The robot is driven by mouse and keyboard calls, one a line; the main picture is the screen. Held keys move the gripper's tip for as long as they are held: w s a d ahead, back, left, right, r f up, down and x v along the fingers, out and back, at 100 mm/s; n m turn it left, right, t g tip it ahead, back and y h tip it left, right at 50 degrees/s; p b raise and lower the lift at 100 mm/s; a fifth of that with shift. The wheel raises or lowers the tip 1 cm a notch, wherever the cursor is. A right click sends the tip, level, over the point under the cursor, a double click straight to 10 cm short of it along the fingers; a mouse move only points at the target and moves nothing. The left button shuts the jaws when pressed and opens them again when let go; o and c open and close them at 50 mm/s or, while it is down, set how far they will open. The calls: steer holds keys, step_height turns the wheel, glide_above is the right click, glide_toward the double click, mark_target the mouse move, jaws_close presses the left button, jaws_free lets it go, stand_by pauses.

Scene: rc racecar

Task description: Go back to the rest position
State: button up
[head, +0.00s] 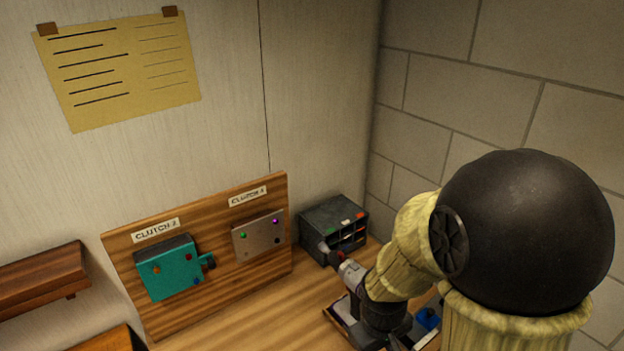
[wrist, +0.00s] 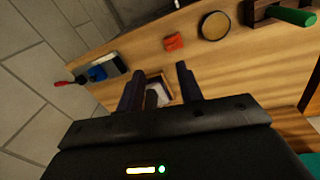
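My gripper (wrist: 158,88) shows in the wrist view with its two dark fingers apart and nothing held between them. Beyond the fingertips, a small wooden tray (wrist: 166,76) with a pale thing in it lies on the wooden worktop (wrist: 140,48). In the head view my bent arm fills the right side and reaches down over the worktop (head: 234,322). It hides part of the tray, and the fingertips cannot be made out there.
A board (head: 215,205) carries a teal box (head: 170,272) and a metal plate (head: 258,238) at the back. A dark drawer unit (head: 328,218) stands in the corner. A red block (wrist: 174,42), a round disc (wrist: 214,26) and a green-handled tool (wrist: 296,16) lie on the worktop.

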steer(key=m, duration=0.1)
steer(key=d+r+m+t+b, duration=0.1)
steer(key=m, duration=0.1)
steer(key=d+m+y+b, duration=0.1)
steer(key=m, duration=0.1)
steer(key=shift+s+d+r+t, duration=0.1)
steer(key=shift+s+r+t, duration=0.05)
steer(key=shift+r+t, duration=0.25)
stand_by(1.1)
